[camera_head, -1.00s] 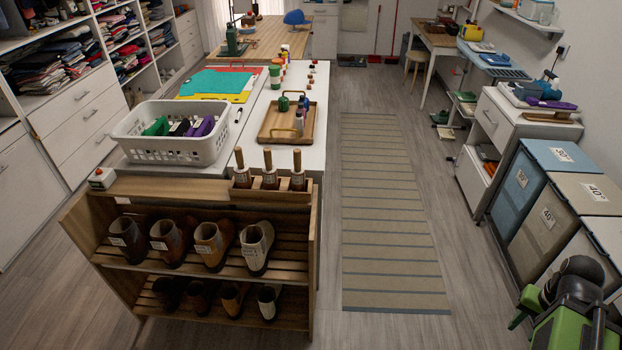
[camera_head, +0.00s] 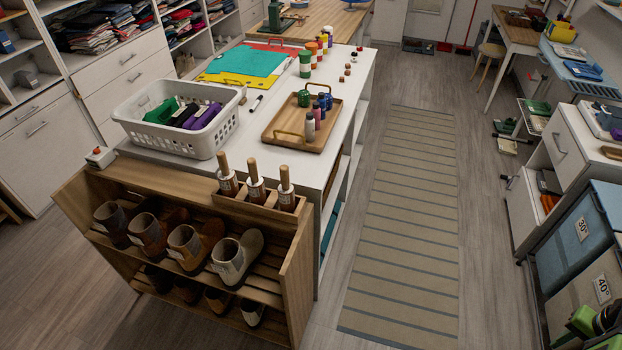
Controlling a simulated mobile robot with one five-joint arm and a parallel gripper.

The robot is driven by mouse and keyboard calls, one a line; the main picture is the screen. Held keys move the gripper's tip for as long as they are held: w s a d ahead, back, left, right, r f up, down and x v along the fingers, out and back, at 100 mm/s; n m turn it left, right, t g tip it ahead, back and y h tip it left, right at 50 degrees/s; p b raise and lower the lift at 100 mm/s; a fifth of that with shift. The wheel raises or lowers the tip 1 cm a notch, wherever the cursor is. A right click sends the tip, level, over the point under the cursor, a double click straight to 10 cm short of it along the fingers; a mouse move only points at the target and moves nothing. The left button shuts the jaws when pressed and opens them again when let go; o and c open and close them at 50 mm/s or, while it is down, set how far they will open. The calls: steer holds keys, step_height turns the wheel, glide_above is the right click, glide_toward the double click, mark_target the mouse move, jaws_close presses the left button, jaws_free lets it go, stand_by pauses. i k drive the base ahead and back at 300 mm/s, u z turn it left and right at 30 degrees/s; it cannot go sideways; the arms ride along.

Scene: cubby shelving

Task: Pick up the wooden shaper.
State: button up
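No object is clearly recognisable as the wooden shaper. Three upright wooden-topped pieces with white labels, at the left (camera_head: 228,177), middle (camera_head: 256,182) and right (camera_head: 286,188), stand in a small wooden box (camera_head: 262,212) on the shelf unit's top; one may be it, but I cannot tell. Labelled boot-like items, including a grey-beige one (camera_head: 228,260) and a tan one (camera_head: 184,244), stand on the slatted shelves below. My gripper is not in view.
The wooden shelf unit (camera_head: 297,277) adjoins a white table with a white basket (camera_head: 195,140) and a wooden tray (camera_head: 283,133). A striped rug (camera_head: 405,220) covers clear floor to the right. Storage bins (camera_head: 570,235) stand at far right.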

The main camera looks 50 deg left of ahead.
mark_target(286, 190)
steer(key=u, duration=0.2)
steer(key=i, duration=0.15)
steer(key=z, duration=5.25)
steer(key=i, duration=0.1)
steer(key=z, duration=3.6)
steer(key=i, duration=1)
steer(key=u, duration=0.2)
